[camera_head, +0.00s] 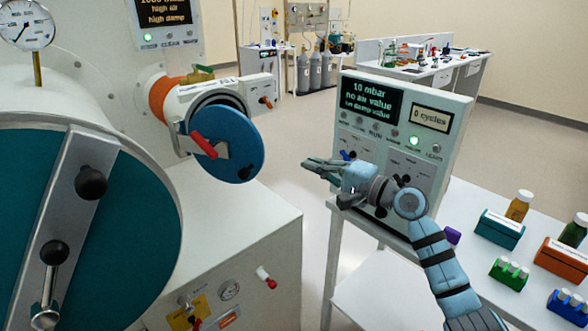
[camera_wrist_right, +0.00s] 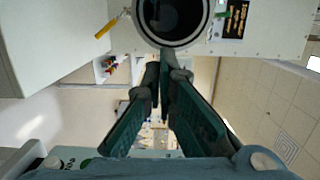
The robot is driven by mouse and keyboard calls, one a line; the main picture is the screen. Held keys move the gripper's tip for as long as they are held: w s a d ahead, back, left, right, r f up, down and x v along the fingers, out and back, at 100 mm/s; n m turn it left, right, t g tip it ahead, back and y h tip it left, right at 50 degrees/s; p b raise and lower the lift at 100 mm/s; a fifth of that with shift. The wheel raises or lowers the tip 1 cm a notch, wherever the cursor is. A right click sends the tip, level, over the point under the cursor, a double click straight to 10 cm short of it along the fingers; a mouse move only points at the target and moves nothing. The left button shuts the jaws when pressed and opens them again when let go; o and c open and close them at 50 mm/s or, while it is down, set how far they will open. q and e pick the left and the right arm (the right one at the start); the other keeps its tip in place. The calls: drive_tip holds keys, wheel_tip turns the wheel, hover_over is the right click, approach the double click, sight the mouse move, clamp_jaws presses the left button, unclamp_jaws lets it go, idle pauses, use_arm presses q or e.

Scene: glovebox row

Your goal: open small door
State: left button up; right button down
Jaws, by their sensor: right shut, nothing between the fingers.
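The small door is a blue disc (camera_head: 238,145) with a red handle (camera_head: 204,145), on the front of the small round port (camera_head: 180,103) in the head view. The disc sits offset to the lower right of the port's dark rim, so it looks swung off it; how far I cannot tell. In the wrist view a dark round opening with a pale rim (camera_wrist_right: 172,40) shows beyond my fingers. My right gripper (camera_head: 316,168) is shut and empty, to the right of the door and apart from it; its fingers also show in the wrist view (camera_wrist_right: 164,72). My left gripper is out of view.
A large teal round door (camera_head: 130,210) with a metal bar fills the left. A control panel (camera_head: 425,112) stands right behind my right gripper. A white table with bottles and coloured racks (camera_head: 502,228) is at right. Open floor lies between glovebox and panel.

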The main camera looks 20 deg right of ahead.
drive_tip(key=w+a+p, duration=0.3)
drive_tip(key=w+a, duration=0.2)
drive_tip(key=a, duration=0.2)
drive_tip(key=shift+a+f, duration=0.15)
drive_tip(key=shift+a, duration=0.1)
drive_tip(key=shift+a, duration=0.1)
